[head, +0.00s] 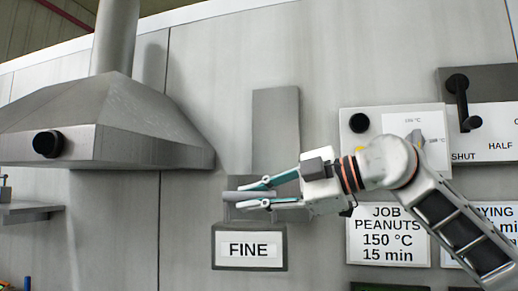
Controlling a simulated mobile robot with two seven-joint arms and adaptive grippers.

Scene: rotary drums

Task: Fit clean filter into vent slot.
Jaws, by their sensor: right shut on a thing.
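My right gripper (256,195) reaches in from the right in front of the wall. Its teal-edged fingers are shut on a pale grey bar (235,197), just above the sign marked FINE. Whether this bar is part of the clean filter cannot be told. Behind it is a grey piece (240,213) at the sign's top edge, partly hidden by the fingers. A plain grey upright panel (275,130) is on the wall above the gripper. No open vent slot can be clearly made out. My left gripper is not in view.
The FINE sign (249,249) is just below the gripper. A metal hood (110,120) with a black knob juts out at left. At right are a dial panel (365,150), a black lever (460,100) and a JOB PEANUTS sign (388,234), partly behind my arm.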

